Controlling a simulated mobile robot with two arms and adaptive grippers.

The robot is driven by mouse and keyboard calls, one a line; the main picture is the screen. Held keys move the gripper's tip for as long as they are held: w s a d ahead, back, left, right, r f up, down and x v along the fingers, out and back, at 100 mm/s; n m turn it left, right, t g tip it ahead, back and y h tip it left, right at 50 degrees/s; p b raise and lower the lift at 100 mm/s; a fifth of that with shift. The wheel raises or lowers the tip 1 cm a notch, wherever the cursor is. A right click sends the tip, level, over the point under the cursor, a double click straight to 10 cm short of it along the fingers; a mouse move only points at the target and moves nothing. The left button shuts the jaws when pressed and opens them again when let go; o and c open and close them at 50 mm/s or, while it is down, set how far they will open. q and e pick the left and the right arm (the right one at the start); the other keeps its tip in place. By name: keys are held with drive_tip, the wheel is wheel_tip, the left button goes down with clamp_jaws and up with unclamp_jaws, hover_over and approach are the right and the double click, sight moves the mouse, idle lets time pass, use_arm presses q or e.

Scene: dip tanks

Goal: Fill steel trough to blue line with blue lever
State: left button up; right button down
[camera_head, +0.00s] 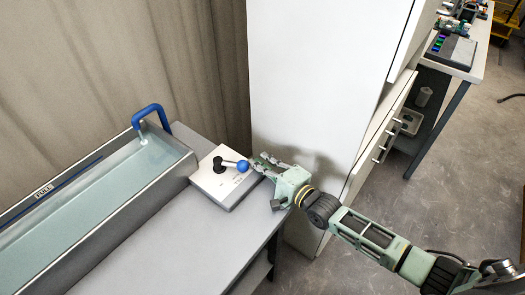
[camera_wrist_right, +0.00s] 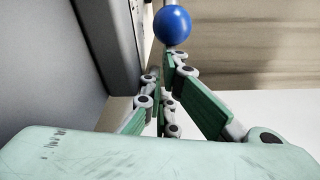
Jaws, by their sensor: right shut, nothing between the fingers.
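The steel trough (camera_head: 163,172) stands at the left of the head view with pale, clear water (camera_head: 100,195) in it. A dark blue line (camera_head: 75,173) and a small label run along its far inner wall, and the water surface looks just below the line. A blue spout (camera_head: 152,108) arches over the far end, with a thin pale stream under it. The lever's blue ball (camera_head: 242,166) points right from a black pivot on a white box. My right gripper (camera_head: 259,162) is shut and empty, its fingertips close beside the ball. The ball (camera_wrist_right: 172,25) shows just beyond the fingertips in the wrist view; contact is unclear.
The white lever box (camera_head: 222,186) sits on a grey bench (camera_head: 150,245). A tall white cabinet (camera_head: 310,80) stands right behind my gripper, with drawers at its right side. A curtain (camera_head: 120,50) hangs behind. Another table (camera_head: 470,65) is at the far right.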

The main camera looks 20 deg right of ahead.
sight(259, 177)
drive_tip(key=s+m+h+p, duration=0.1)
drive_tip(key=s+a+m+t+h+p, duration=0.1)
drive_tip(key=shift+s+r+p, duration=0.15)
drive_tip(key=shift+r+p, duration=0.05)
drive_tip(key=shift+p, duration=0.15)
use_arm(q)
drive_tip(key=shift+r, duration=2.15)
use_arm(e)
drive_tip(key=shift+s+a+f, duration=0.15)
drive_tip(key=shift+s+a, duration=0.05)
drive_tip(key=shift+s, duration=0.25)
use_arm(q)
drive_tip(key=shift+a, duration=0.1)
use_arm(e)
drive_tip(key=shift+s, duration=0.15)
